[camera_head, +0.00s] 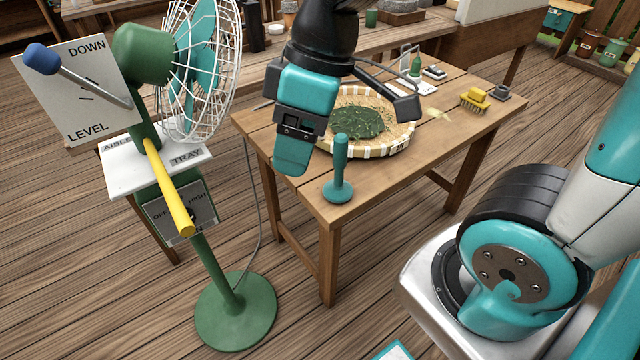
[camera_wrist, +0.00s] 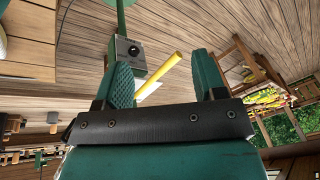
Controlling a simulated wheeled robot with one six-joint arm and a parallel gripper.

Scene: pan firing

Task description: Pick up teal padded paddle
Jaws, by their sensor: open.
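The teal padded paddle (camera_head: 340,176) stands upright at the near corner of the wooden table, its round pad down and its handle up. My gripper (camera_head: 292,160) is in the air to the left of the handle in the head view, apart from it. In the wrist view my gripper (camera_wrist: 164,72) shows two teal fingers spread wide with nothing held between them. I do not make out the paddle in the wrist view.
A round woven tray (camera_head: 404,139) with green leaves lies behind the paddle on the table (camera_head: 450,140). A yellow brush (camera_head: 474,100) lies at the right. A green fan stand (camera_head: 236,306) with a yellow lever (camera_head: 168,188) stands left; the lever also shows in the wrist view (camera_wrist: 160,74).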

